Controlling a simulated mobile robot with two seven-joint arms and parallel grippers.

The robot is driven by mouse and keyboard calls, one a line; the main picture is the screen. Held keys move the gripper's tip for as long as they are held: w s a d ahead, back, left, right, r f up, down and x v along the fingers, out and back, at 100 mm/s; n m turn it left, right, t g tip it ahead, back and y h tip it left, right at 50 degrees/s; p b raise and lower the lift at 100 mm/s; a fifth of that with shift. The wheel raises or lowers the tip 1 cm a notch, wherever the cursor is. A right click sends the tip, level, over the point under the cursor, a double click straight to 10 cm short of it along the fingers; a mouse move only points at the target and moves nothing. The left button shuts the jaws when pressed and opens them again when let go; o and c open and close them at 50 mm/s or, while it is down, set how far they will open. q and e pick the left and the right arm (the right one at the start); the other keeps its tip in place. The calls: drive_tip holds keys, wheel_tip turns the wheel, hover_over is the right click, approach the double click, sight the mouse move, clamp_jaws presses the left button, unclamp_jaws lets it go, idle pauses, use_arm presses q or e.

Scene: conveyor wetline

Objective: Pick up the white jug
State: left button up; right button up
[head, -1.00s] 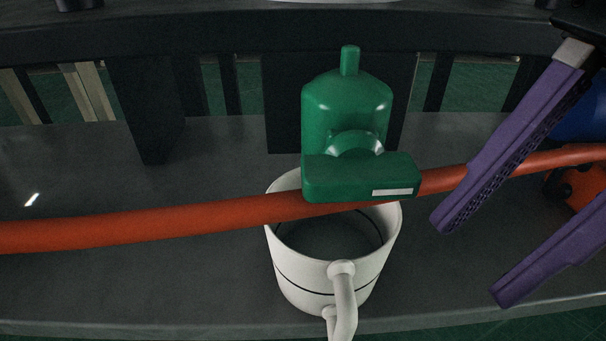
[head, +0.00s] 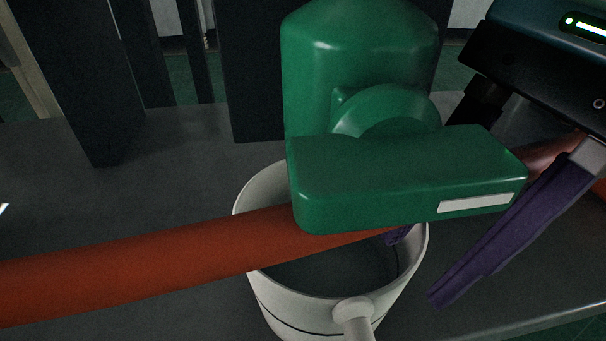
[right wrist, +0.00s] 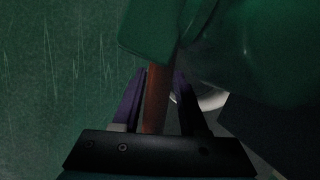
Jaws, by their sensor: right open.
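The white jug (head: 290,312) stands upright on the grey surface, with a dark line around it and its handle toward me. The orange pipe and green fitting hide part of its mouth. A bit of its rim shows in the right wrist view (right wrist: 212,98). My right gripper (head: 418,268) is open and empty at the jug's right side. One purple finger is outside the wall; the other's tip shows under the pipe at the right of the mouth, and I cannot tell whether it touches. It also shows in the right wrist view (right wrist: 161,74). My left gripper is not in view.
The orange pipe (head: 130,275) crosses over the jug and appears between my right fingers in the right wrist view (right wrist: 155,100). A green fitting (head: 400,180) stands out above the jug. Dark posts (head: 70,80) rise behind. The grey surface (head: 180,170) at the left is clear.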

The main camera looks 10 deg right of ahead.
sight(408, 268)
drive_tip(key=b+x, duration=0.1)
drive_tip(key=x, duration=0.2)
drive_tip(key=shift+s+a+f, duration=0.1)
drive_tip(key=shift+f, duration=0.2)
drive_tip(key=shift+r, duration=0.1)
clamp_jaws()
idle(1.0)
